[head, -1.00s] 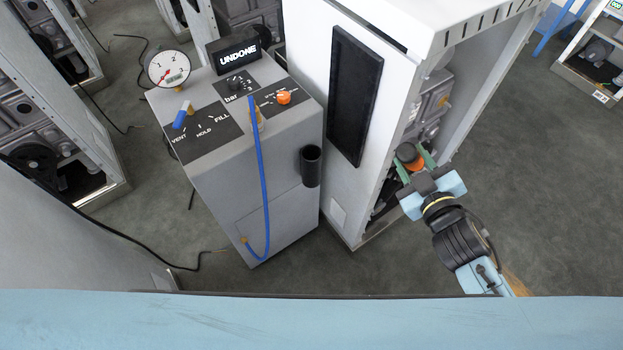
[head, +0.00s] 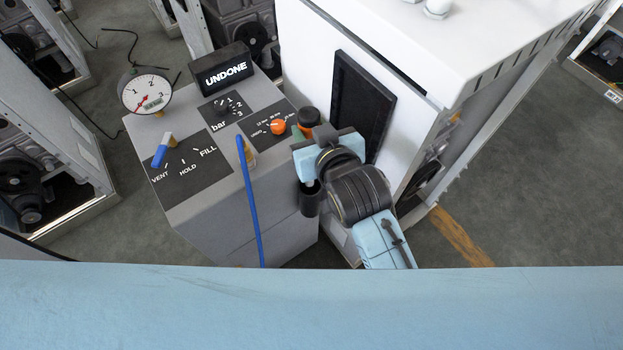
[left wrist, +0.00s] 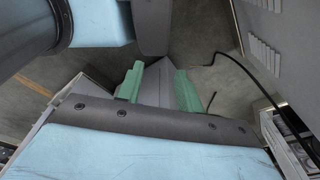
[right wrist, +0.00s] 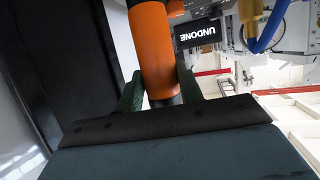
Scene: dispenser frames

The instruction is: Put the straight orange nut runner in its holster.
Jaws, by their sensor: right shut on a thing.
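The orange nut runner (right wrist: 156,50) stands roughly upright between the fingers of my right gripper (right wrist: 160,88), which is shut on it. In the head view its black top (head: 309,117) shows above my right gripper (head: 304,134), with a little orange below. The black tube holster (head: 310,203) is on the side of the grey cart, just below my right gripper. My wrist partly covers the holster's mouth, and I cannot tell whether the tool's lower end touches it. My left gripper (left wrist: 158,88) is open and empty over the floor.
The grey cart (head: 190,215) carries a gauge (head: 147,92), an UNDONE display (head: 224,73), a blue-handled lever (head: 163,152), an orange knob (head: 278,127) and a blue hose (head: 250,205). A white cabinet with a black panel (head: 357,105) stands close on the right.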

